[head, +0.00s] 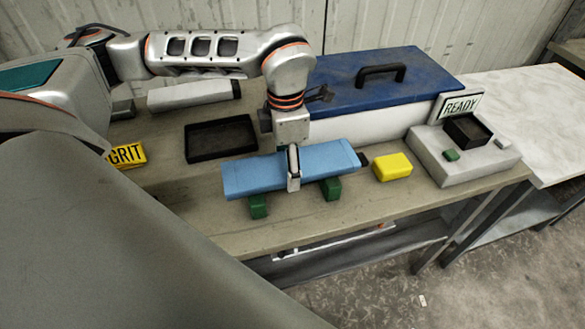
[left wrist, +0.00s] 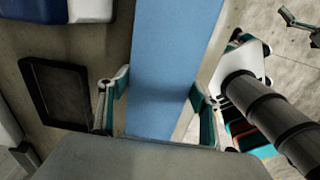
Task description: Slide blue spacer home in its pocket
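A long light-blue bar, the one that fits the blue spacer (head: 325,160), lies lengthwise across two green blocks (head: 258,206) near the bench's front edge. It also fills the middle of the left wrist view (left wrist: 165,60). My left gripper (head: 293,168) comes down over the middle of the bar. In the left wrist view its fingers (left wrist: 160,105) stand on both long sides of the bar and appear to press on it. The underside of the bar is hidden. I cannot clearly make out its pocket.
A grey station (head: 466,165) with a READY sign and dark opening stands at right. A yellow block (head: 392,167) sits between it and the bar's dark end. A blue-lidded case (head: 390,85) stands behind.

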